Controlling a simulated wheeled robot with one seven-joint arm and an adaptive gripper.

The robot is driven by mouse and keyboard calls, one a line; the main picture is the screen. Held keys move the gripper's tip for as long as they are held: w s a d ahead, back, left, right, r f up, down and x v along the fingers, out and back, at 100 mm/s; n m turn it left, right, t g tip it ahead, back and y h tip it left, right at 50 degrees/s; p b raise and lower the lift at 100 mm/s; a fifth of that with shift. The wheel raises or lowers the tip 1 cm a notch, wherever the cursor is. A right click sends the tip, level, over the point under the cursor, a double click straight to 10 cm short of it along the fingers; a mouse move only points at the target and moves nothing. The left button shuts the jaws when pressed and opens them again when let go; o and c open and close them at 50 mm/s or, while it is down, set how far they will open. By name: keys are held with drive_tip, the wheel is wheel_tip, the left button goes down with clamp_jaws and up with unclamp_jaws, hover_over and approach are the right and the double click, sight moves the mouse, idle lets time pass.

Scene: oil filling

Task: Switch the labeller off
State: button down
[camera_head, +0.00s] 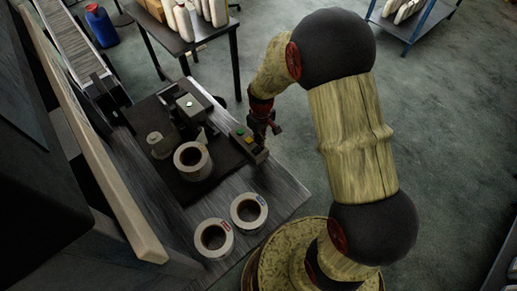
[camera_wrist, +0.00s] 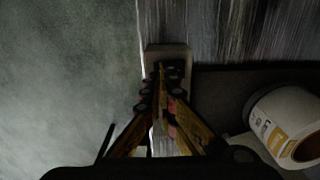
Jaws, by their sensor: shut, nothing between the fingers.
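The labeller (camera_head: 190,105) stands on a dark mat on the bench, with a label roll (camera_head: 193,160) at its front. A narrow control box (camera_head: 248,142) with green and yellow-orange buttons sits along the bench's right edge. My gripper (camera_head: 268,124) is just to the right of and above this box. In the wrist view my gripper (camera_wrist: 160,72) is shut and empty, with its fingertips over the grey box (camera_wrist: 168,52). The fingers hide much of the box there, and I cannot tell whether they touch it. No switch position can be read.
Two loose label rolls (camera_head: 249,210) (camera_head: 213,239) lie on the bench front. A roll (camera_wrist: 288,125) shows at the wrist view's right. A conveyor (camera_head: 75,45) and a table with white bottles (camera_head: 190,40) are behind. Open floor (camera_head: 440,130) lies to the right.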

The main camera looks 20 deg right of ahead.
drive_tip(key=shift+f+b, duration=0.6)
drive_tip(key=shift+f, duration=0.55)
idle(0.4)
drive_tip(key=shift+r, duration=0.15)
drive_tip(key=shift+r+p, duration=2.45)
drive_tip(key=shift+r, duration=1)
drive_tip(key=shift+s, duration=0.15)
drive_tip(key=s+r+m+t+b, duration=0.4)
drive_tip(key=s+r+b, duration=0.3)
drive_tip(key=s+r, duration=1.4)
wheel_tip(320, 180, up, 4)
drive_tip(key=shift+r+m+t, duration=0.1)
drive_tip(key=shift+m+t, duration=0.2)
drive_tip(key=shift+t, duration=0.5)
